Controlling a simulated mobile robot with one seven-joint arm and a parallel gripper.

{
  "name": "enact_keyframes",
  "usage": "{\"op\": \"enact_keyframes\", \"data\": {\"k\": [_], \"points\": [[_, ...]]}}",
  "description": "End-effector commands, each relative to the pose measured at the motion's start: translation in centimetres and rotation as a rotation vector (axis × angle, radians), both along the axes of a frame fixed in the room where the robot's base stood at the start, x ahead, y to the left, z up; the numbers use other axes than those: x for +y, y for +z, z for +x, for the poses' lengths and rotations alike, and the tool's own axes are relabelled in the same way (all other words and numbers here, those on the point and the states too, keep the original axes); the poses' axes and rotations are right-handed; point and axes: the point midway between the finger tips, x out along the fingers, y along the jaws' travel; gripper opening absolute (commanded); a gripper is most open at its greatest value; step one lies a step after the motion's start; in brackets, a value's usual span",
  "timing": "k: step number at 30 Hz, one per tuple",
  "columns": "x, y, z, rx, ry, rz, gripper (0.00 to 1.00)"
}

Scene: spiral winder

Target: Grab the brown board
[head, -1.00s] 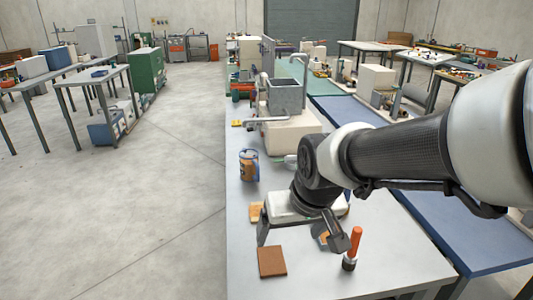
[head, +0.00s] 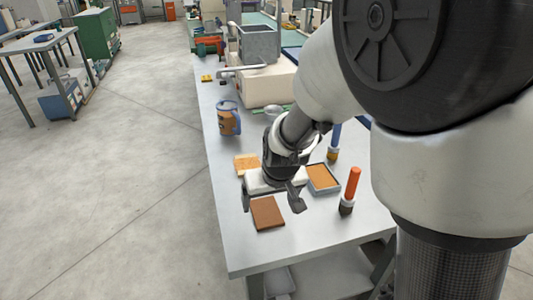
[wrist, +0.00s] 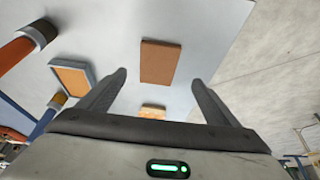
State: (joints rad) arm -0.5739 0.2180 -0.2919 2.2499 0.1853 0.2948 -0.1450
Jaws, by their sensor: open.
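The brown board (head: 267,213) is a small flat rectangle lying on the light grey table, close to its left edge. It also shows in the wrist view (wrist: 160,62), beyond the fingertips and roughly centred between them. My gripper (head: 272,200) is open and empty. In the head view its two fingers appear to either side of the board's far end, above the table. In the wrist view the fingers (wrist: 158,76) stand apart, with the board ahead of them and apparently not touched.
A lighter tan block (head: 246,163) lies behind my gripper. A brown and blue mug (head: 228,120) stands farther back.

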Motion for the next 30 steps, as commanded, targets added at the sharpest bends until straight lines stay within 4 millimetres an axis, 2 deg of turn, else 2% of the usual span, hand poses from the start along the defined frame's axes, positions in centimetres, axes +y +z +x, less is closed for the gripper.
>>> {"op": "enact_keyframes", "data": {"k": [1,3,10,18,21,28,29,30], "points": [[0.0,-1.3,0.3,0.002,-0.002,-0.001,0.84],[0.1,-2.0,0.8,0.001,-0.001,-0.001,0.84],[0.3,-3.3,1.4,0.001,-0.001,0.000,0.84],[0.4,-6.7,3.3,0.000,-0.002,0.000,0.84],[0.6,-7.3,3.6,0.001,0.000,0.000,0.84],[0.6,-7.3,3.6,-0.001,0.000,0.000,0.84],[0.6,-7.3,3.6,-0.001,0.000,0.000,0.83],[0.6,-7.3,3.6,-0.001,0.000,0.000,0.76]]}}
